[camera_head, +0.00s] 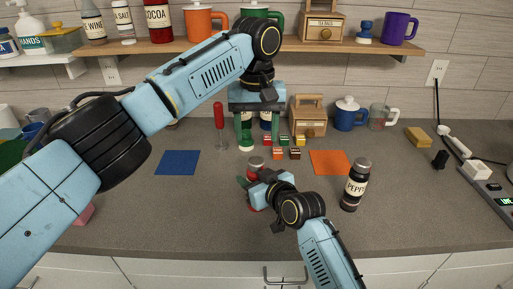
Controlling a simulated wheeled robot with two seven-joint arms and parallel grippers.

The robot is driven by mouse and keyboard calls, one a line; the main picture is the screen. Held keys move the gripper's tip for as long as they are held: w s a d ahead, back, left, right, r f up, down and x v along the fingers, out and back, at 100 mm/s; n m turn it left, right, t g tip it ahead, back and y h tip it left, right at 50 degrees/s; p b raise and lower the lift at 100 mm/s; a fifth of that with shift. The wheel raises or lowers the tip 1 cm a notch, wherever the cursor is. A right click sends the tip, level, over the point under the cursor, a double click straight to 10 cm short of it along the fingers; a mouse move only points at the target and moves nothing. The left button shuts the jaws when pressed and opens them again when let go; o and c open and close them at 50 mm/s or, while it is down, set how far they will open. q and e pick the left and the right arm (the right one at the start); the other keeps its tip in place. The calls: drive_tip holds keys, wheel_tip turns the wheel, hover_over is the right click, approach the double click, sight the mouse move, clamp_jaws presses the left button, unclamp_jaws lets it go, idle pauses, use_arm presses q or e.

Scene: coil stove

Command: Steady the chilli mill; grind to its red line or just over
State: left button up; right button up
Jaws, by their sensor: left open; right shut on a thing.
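The chilli mill (256,163) stands near the front middle of the counter, mostly hidden by my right gripper. Its grey top shows above the gripper and a bit of red shows around it. No label or red line can be made out. My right gripper (253,184) is shut on the mill, reaching in from the lower right. My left gripper (259,137) is open and empty, pointing down above and behind the mill, apart from it.
A dark pepper mill (354,186) stands to the right. A blue mat (178,162) and an orange mat (329,162) lie on either side. Several small coloured packets (295,153) and a red-handled tool (219,117) are behind. The front left counter is mostly clear.

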use_arm(q)
drive_tip(key=shift+r, duration=2.3)
use_arm(e)
drive_tip(key=o, duration=1.1)
